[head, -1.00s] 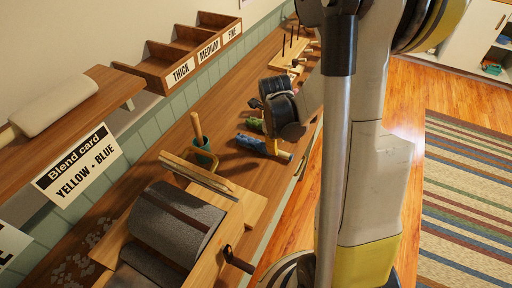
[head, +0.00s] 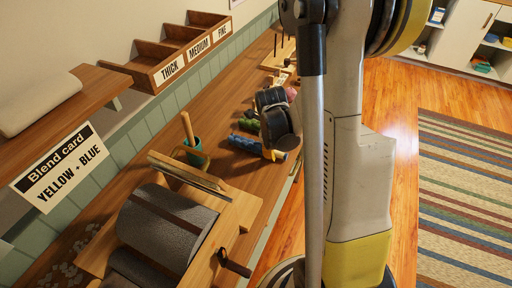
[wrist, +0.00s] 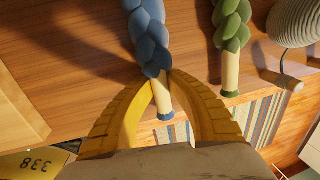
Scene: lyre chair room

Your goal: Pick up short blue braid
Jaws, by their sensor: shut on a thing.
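The short blue braid (wrist: 148,35) runs up from my gripper in the wrist view, with a pale wooden end that has a blue tip. My yellow gripper (wrist: 162,82) is shut around the braid's lower part, where the blue strands meet the wooden end. In the head view, the blue braid (head: 243,143) lies low over the bench, with my gripper (head: 271,154) at its right end. I cannot tell whether it touches the bench. A green braid (wrist: 233,28) with a wooden end is apart on the right; it also shows in the head view (head: 250,124), partly behind my wrist.
The wooden bench (head: 225,175) bears a drum carder (head: 165,225) in front and a green cup (head: 195,158) with a wooden tool. A ball of grey cord (wrist: 292,24) is beside the green braid. Labelled bins (head: 180,55) stand at the wall. Open floor is right.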

